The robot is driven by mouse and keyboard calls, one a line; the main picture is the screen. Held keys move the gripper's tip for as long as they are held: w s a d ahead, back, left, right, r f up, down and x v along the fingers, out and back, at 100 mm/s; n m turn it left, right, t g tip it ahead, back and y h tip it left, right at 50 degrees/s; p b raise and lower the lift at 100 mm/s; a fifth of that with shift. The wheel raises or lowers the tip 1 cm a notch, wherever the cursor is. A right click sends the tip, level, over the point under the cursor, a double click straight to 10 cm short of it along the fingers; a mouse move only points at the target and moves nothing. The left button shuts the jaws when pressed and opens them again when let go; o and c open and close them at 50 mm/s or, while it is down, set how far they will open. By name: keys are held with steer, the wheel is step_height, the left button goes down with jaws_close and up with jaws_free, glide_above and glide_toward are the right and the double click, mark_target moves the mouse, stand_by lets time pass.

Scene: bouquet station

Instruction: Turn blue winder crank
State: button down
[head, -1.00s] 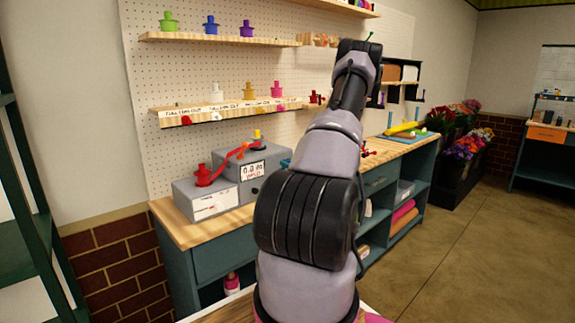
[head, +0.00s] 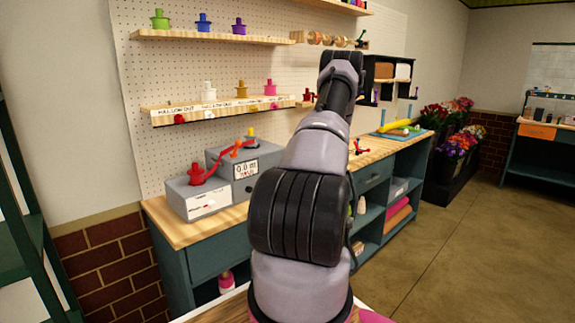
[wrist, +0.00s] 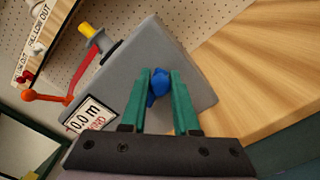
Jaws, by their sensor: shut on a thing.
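The blue winder crank (wrist: 158,84) shows in the wrist view as a small blue knob on the side of a grey winder box (wrist: 193,92). My gripper (wrist: 163,76) has its two green fingers on either side of the knob and is shut on it. The box bears a white display (wrist: 88,121) reading 0.0 m. In the head view the winder box (head: 222,151) stands on the wooden bench, partly behind my arm. My gripper and the blue crank are hidden there.
A red spool (head: 197,174) sits on the lower grey box (head: 193,205), with a red-orange ribbon or arm reaching toward the yellow post (head: 251,132). A shelf (head: 215,109) with spools hangs above. The wooden bench top (wrist: 255,70) beside the winder is bare.

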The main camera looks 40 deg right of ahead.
steer(key=m, duration=0.1)
steer(key=f+m, duration=0.1)
steer(key=m, duration=0.1)
steer(key=f+m, duration=0.1)
steer(key=shift+d+m, duration=0.25)
steer(key=shift+m, duration=0.15)
steer(key=f+m, duration=0.1)
steer(key=m, duration=0.2)
steer(key=shift+a+f, duration=0.1)
steer(key=shift+f, duration=0.1)
steer(key=shift+a+f+m, duration=0.15)
steer(key=shift+f+m, duration=0.25)
steer(key=shift+m, duration=0.6)
steer(key=c, duration=0.7)
jaws_free()
steer(key=s, duration=1)
steer(key=shift+s+d, duration=0.4)
